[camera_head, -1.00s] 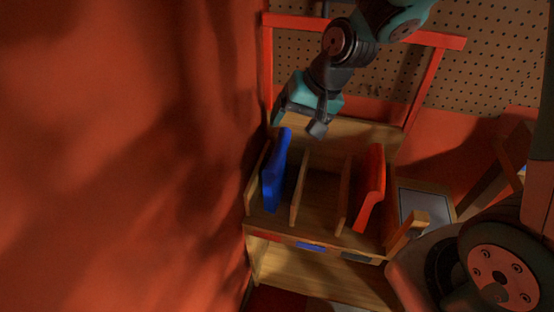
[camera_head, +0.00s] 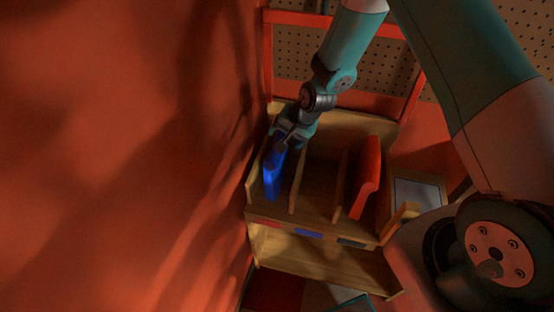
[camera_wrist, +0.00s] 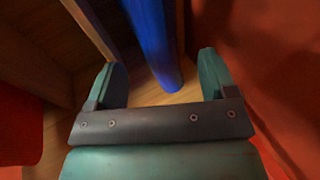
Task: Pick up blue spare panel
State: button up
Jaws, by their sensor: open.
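The blue spare panel (camera_head: 272,178) stands upright in the left slot of a wooden rack (camera_head: 313,228). In the wrist view the blue panel (camera_wrist: 154,42) rises between and beyond the two teal fingers, a little right of the middle. My gripper (camera_head: 275,143) is over the panel's top end in the head view and hides part of it. In the wrist view my gripper (camera_wrist: 164,82) is open, with a gap on each side of the panel. I cannot tell how far the fingertips reach along it.
A red panel (camera_head: 366,178) stands in the right slot. Wooden dividers (camera_head: 299,185) separate the slots, and the middle one looks empty. A red wall (camera_head: 130,150) is close on the left. A grey-topped box (camera_head: 417,194) sits right of the rack.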

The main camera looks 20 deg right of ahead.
jog(key=shift+p+x, duration=0.65)
jog(key=shift+x, duration=2.2)
jog(key=shift+s+a, duration=0.1)
jog(key=shift+a, duration=0.1)
jog(key=c, duration=1.4)
grip_shut()
jog(key=shift+r, duration=0.15)
